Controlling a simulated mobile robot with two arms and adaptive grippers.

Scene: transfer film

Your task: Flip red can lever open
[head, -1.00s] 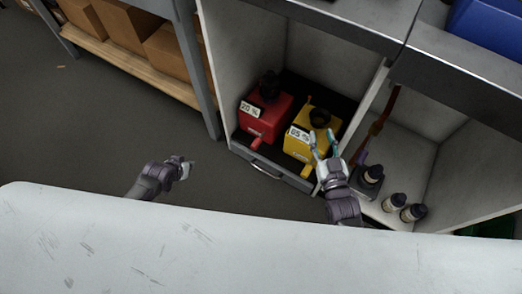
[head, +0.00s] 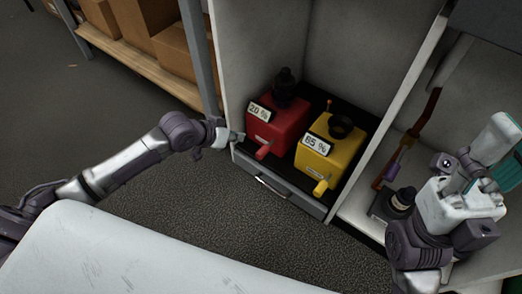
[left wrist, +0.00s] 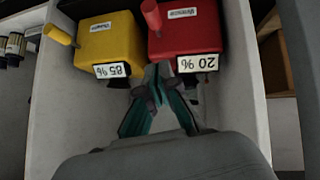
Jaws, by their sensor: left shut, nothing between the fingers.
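The red can (head: 279,122), labelled 20 %, stands in the cabinet's lower bay, with a black cap. Its red lever (head: 263,153) sticks out low from its front. In the left wrist view the red can (left wrist: 188,38) appears upside down, with its lever (left wrist: 151,15) at the upper left. My left gripper (head: 236,137) is at the bay's left edge, left of the red can and apart from the lever. Its teal fingers (left wrist: 158,72) are together and empty. My right gripper (head: 500,150) is at the far right, away from the red can; its fingers partly overlap.
A yellow can (head: 345,150), labelled 85 %, stands right of the red one, its yellow lever (head: 320,186) in front. A drawer handle (head: 272,187) lies below. A white surface (head: 130,255) fills the lower left.

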